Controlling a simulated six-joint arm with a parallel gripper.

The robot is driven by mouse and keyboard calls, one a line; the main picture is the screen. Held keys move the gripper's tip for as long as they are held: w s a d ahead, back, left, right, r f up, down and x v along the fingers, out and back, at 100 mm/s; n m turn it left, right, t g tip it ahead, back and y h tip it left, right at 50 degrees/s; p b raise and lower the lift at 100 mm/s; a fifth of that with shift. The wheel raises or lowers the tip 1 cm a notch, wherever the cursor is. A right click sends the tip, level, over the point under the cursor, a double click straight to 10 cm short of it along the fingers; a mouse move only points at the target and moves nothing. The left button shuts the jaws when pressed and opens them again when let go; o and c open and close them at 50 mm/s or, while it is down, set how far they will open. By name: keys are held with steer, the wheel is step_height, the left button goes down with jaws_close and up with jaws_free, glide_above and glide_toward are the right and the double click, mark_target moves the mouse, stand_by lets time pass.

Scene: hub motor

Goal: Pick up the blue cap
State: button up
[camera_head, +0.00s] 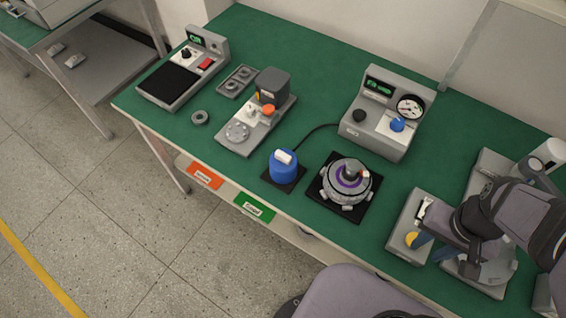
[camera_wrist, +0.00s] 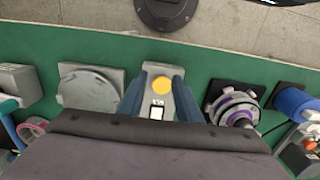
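The blue cap (camera_head: 283,170) is a blue cylinder with a white grip on top. It stands upright on a small black pad left of the hub motor (camera_head: 346,180). My gripper (camera_head: 433,246) is at the right of the bench, well apart from the cap. Its two blue fingers are spread and empty in the wrist view (camera_wrist: 160,92), above a grey box with a yellow button (camera_wrist: 162,86).
A dark cable runs from the cap to the gauge unit (camera_head: 372,130), which has a blue knob (camera_head: 397,125). A grey fixture (camera_head: 255,125), a ring (camera_head: 199,117) and a scale-like device (camera_head: 170,82) are further left. Green bench top is clear between the fixtures.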

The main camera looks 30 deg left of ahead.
steer(key=o, duration=0.7)
